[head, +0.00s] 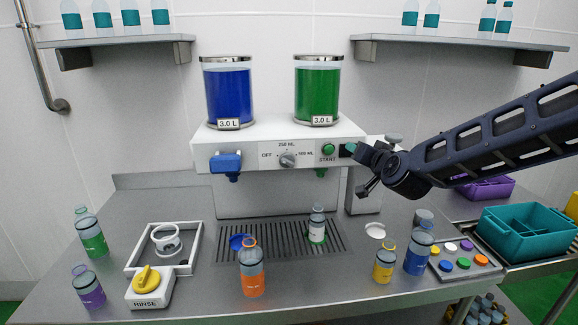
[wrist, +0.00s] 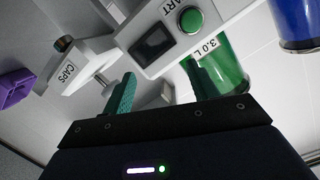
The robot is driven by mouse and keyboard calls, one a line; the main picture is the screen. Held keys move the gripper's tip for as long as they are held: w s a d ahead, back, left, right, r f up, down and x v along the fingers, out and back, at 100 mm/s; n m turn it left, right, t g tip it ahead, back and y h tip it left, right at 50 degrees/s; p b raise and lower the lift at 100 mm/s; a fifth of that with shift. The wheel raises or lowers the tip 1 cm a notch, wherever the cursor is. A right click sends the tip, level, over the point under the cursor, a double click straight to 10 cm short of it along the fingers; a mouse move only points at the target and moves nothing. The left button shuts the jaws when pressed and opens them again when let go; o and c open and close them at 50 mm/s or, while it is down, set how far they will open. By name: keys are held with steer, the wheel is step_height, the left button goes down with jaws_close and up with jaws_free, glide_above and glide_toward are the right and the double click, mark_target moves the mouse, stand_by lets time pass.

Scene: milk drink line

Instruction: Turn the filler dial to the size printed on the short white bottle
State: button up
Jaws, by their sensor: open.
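The filler dial (head: 288,159) is a grey knob on the front of the white filler, with marks OFF, 250 mL and 500 mL around it. I cannot make out where its pointer sits. My gripper (head: 357,168) is right of the START button, at the filler's right end, away from the dial. In the wrist view my gripper (wrist: 160,92) is open and empty, with its teal fingers apart.
The green START button (head: 328,149) is between dial and gripper. A blue lever (head: 225,162) is at the filler's left. An orange bottle (head: 252,270), yellow bottle (head: 384,264) and blue bottle (head: 418,250) stand in front. The CAPS unit (wrist: 75,68) shows in the wrist view.

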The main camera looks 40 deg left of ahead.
steer(key=s+a+f+t, duration=0.1)
steer(key=s+a+f, duration=0.2)
steer(key=s+a, duration=0.5)
steer(key=m+t+y, duration=0.1)
glide_toward(288, 163)
steer(key=x, duration=0.9)
steer(key=shift+w+f, duration=0.1)
steer(key=c, duration=0.9)
